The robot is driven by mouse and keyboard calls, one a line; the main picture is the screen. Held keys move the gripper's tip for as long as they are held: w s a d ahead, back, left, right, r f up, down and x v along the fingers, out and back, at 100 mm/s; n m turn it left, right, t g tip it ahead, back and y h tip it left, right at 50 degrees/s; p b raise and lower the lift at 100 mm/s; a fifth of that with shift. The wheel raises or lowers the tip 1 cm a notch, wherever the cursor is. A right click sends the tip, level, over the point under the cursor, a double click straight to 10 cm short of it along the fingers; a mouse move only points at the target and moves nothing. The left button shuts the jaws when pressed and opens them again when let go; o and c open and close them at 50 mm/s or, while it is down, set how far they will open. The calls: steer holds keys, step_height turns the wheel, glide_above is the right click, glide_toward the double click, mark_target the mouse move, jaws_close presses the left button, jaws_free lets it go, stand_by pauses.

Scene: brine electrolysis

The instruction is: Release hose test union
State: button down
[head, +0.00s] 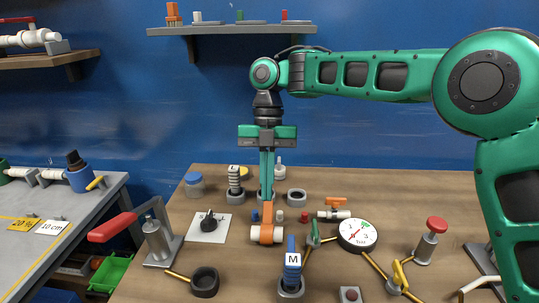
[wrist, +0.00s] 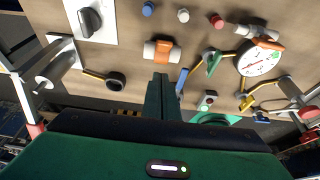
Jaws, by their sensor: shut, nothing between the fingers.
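An orange fitting with white ends (head: 266,234), which looks like the hose union, lies on the wooden bench, with an orange upright part above its body. It also shows in the wrist view (wrist: 162,50). No label names it as the union. My gripper (head: 266,198) points straight down with its long green fingers shut and empty. In the head view the fingertips line up with the top of the orange part; whether they touch it I cannot tell. In the wrist view the fingertips (wrist: 160,77) appear just below the fitting, apart from it in the picture.
A pressure gauge (head: 358,235), a valve with an orange handle (head: 335,209) and a green-handled part (head: 314,234) stand to the right. A black knob on a white plate (head: 209,225) and a red-handled clamp (head: 155,235) are left. A blue-topped M post (head: 291,268) stands in front.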

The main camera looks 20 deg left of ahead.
steer(key=w+d+v, duration=0.1)
steer(key=v, duration=0.7)
steer(key=s+d+f+m+t, duration=0.1)
steer(key=d+m+t, duration=0.1)
steer(key=d+m, duration=2.7)
steer(key=s+d+f+m, duration=0.1)
steer(key=s+d+m, duration=0.15)
steer(key=d, duration=0.45)
steer(key=s+d+f+m+y, duration=0.1)
steer(key=s+d+f+m, duration=0.1)
steer(key=s+d, duration=0.35)
steer(key=s+d+f+m, duration=0.1)
steer(key=s+d+m, duration=0.1)
steer(key=d, duration=0.6)
steer(key=s+d+f+m+t, duration=0.1)
steer(key=s+d+f+m, duration=0.2)
steer(key=s, duration=0.4)
steer(key=s+d+f+m, duration=0.4)
steer(key=s+d+m, duration=0.1)
steer(key=s+m, duration=0.1)
steer(key=shift+s+f+m+t, duration=0.25)
steer(key=shift+s+m+t, duration=0.15)
steer(key=shift+s, duration=0.3)
steer(key=shift+d, duration=0.1)
